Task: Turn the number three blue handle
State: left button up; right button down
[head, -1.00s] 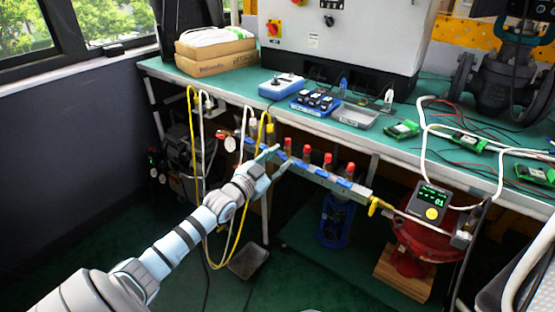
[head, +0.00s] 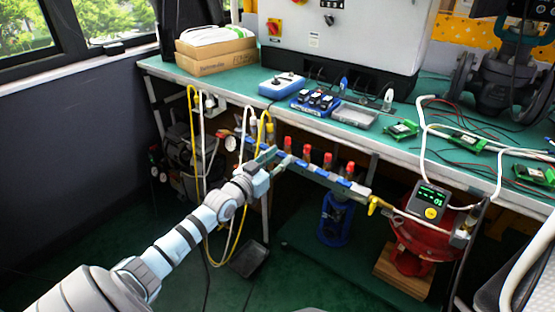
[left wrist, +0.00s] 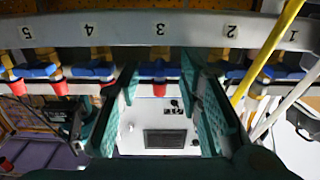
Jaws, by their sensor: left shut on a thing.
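The manifold bar (left wrist: 200,29) crosses the top of the left wrist view, its printed numbers upside down, 5 at left to 1 at right. The number three blue handle (left wrist: 160,70) is below the 3, with a red cap (left wrist: 159,90) under it. My left gripper (left wrist: 160,82) has its green fingers either side of this handle and is shut on it. In the head view, my left gripper (head: 272,162) is at the bar under the bench's front edge and hides the handle there. My right gripper is not in view.
Other blue handles with red caps (head: 327,160) sit close on the right. Yellow hoses (head: 193,125) and white hoses hang left of the gripper. A display box (head: 431,202) and red valve body (head: 412,245) stand at right. The bench top (head: 225,88) is above.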

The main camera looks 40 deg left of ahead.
pick_arm(q)
jog(key=o, duration=1.2)
jog(key=shift+c, duration=0.2)
